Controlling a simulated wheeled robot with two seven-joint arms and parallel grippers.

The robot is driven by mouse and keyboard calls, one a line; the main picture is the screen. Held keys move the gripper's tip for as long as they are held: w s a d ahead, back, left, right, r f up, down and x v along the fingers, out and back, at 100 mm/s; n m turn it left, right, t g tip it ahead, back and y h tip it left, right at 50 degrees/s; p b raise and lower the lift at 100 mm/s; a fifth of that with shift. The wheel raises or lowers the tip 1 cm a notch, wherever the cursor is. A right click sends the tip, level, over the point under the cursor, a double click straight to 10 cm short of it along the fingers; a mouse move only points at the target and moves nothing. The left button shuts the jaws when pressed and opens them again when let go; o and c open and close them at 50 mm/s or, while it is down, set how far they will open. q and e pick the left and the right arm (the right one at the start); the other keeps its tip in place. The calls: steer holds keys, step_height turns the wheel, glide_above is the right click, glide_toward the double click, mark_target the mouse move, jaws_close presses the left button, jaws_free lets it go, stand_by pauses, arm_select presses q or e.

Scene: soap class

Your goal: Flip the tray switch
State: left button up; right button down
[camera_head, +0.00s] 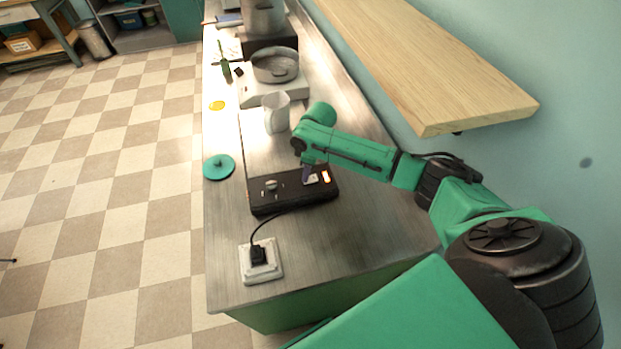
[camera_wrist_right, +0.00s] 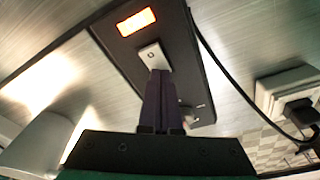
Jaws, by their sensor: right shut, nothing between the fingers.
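A black control box (camera_head: 293,200) lies on the metal counter. On its top are a small white rocker switch (camera_wrist_right: 153,54), a lit orange lamp (camera_wrist_right: 136,21) and a round knob (camera_head: 270,185). My right gripper (camera_wrist_right: 160,74) is shut and empty, pointing down at the switch. In the wrist view its fingertips overlap the switch's near edge; I cannot tell whether they press on it. In the head view the gripper (camera_head: 308,175) partly covers the switch. My left gripper is not in view.
A cable runs from the box to a wall-type socket (camera_head: 261,272) at the counter's front. A white cup (camera_head: 277,115), a pan on a light base (camera_head: 250,93) and a green disc (camera_head: 219,166) stand nearby. A wooden shelf (camera_head: 430,65) overhangs the right side.

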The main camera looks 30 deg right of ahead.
steer(key=shift+r+p, duration=2.6)
steer(key=shift+p, duration=0.25)
steer(key=shift+r, duration=0.9)
